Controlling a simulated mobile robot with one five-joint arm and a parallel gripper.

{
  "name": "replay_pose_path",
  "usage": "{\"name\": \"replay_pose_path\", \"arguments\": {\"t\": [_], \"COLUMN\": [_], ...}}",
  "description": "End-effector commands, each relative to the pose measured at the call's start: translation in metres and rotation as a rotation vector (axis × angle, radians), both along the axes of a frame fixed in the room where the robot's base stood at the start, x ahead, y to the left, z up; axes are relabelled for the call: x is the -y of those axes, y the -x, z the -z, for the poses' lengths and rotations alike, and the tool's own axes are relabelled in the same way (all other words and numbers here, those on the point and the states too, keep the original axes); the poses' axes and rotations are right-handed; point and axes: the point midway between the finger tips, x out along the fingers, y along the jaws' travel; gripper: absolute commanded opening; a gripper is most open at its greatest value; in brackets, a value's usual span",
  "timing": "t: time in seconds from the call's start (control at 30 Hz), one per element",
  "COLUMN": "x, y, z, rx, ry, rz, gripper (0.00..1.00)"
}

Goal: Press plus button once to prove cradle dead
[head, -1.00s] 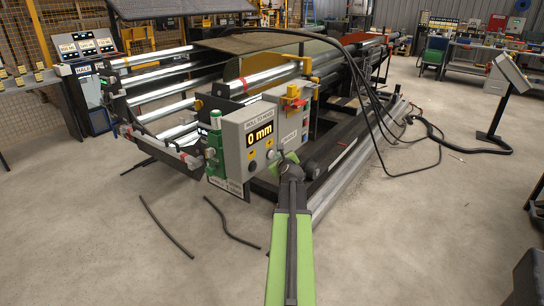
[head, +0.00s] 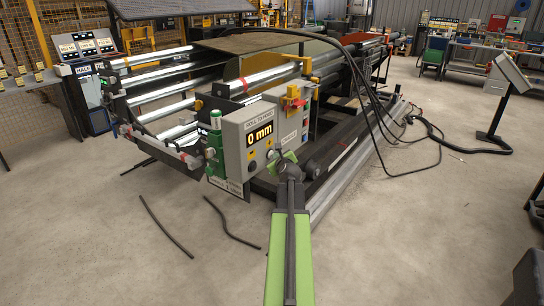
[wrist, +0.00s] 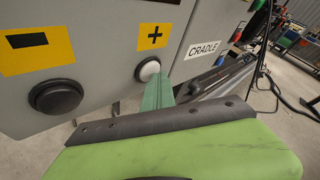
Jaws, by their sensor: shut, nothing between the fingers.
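The grey control box (head: 243,152) stands at the near end of the machine, its display (head: 260,132) reading 0 mm. In the wrist view, the pale plus button (wrist: 148,70) sits below a yellow plus label (wrist: 154,37). The dark minus button (wrist: 56,97) is to its left, below a yellow minus label (wrist: 35,45). A CRADLE label (wrist: 205,48) is at the right. My gripper (wrist: 158,92) is shut and empty. Its green fingers are just below and right of the plus button; I cannot tell whether they touch. My gripper also shows in the head view (head: 286,157), beside the box.
A green cylinder (head: 214,142) and a yellow fitting (head: 292,95) are mounted by the box. Black cables (head: 365,100) hang over the machine's right side. Loose dark strips (head: 232,222) lie on the floor. Concrete floor at front left is open.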

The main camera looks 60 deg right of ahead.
Motion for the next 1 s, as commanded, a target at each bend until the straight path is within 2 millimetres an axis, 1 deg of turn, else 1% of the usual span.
{"name": "replay_pose_path", "arguments": {"t": [0.13,0.37,0.67,0.77,1.0], "x": [0.0,-0.001,-0.001,-0.001,-0.001], "y": [0.003,0.016,0.017,0.024,0.048], "z": [0.0,0.0,0.0,0.0,0.0], "rx": [0.0,0.0,0.0,0.001,0.001], "ry": [0.0,0.0,0.0,-0.001,0.0], "rz": [0.0,0.0,0.0,0.0,0.001], "gripper": [0.0,0.0,0.0,0.0,0.0]}}
